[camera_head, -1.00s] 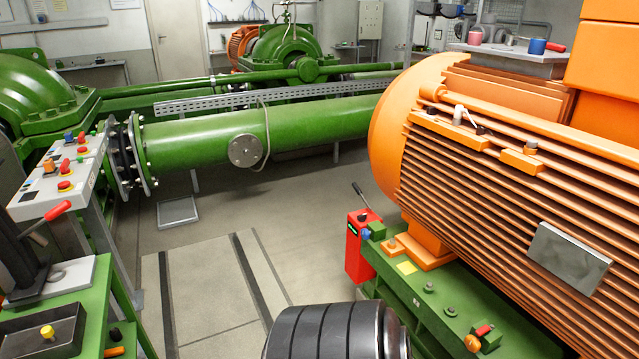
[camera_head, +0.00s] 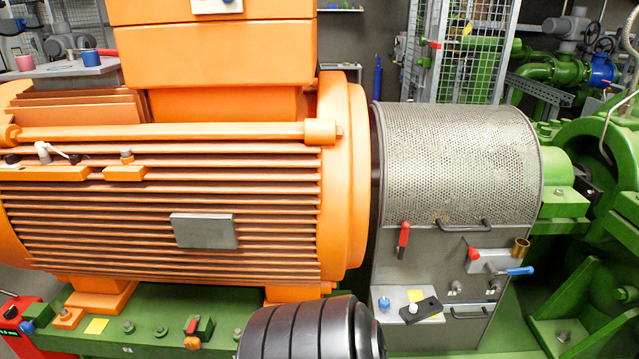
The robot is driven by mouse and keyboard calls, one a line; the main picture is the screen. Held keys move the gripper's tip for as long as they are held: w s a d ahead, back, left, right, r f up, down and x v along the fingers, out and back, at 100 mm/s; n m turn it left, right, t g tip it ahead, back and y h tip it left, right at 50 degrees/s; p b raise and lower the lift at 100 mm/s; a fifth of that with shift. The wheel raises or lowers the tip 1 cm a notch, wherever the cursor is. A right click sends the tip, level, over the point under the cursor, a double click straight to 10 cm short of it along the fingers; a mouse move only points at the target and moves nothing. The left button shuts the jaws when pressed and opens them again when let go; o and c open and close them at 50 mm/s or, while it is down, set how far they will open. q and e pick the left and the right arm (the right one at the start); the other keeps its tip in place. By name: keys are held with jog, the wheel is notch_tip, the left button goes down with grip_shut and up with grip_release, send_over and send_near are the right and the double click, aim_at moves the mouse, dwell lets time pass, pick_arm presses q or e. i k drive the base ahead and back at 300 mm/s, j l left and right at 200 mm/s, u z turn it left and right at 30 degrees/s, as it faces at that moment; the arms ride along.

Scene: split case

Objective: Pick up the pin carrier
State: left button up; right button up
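No label marks the pin carrier, and I cannot tell for sure which piece it is. A small dark plate with a white knob (camera_head: 421,310) lies tilted on a light grey shelf (camera_head: 383,297) at the front of the mesh-covered guard (camera_head: 460,165). A blue knob (camera_head: 384,304) stands beside it on the same shelf. Above to the right, a grey block (camera_head: 500,262) carries a red knob, a blue-handled lever and a brass cup (camera_head: 520,248). Neither gripper is in view.
The large orange motor (camera_head: 200,190) fills the left on a green base (camera_head: 140,335). A red lever (camera_head: 403,238) and metal handles stick out from the guard. Green pump parts (camera_head: 600,240) stand at the right. A wire cage (camera_head: 460,50) is behind.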

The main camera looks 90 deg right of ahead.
aim_at(429, 308)
jog(key=z, duration=2.25)
jog(key=i+j, duration=0.05)
jog(key=j, duration=0.05)
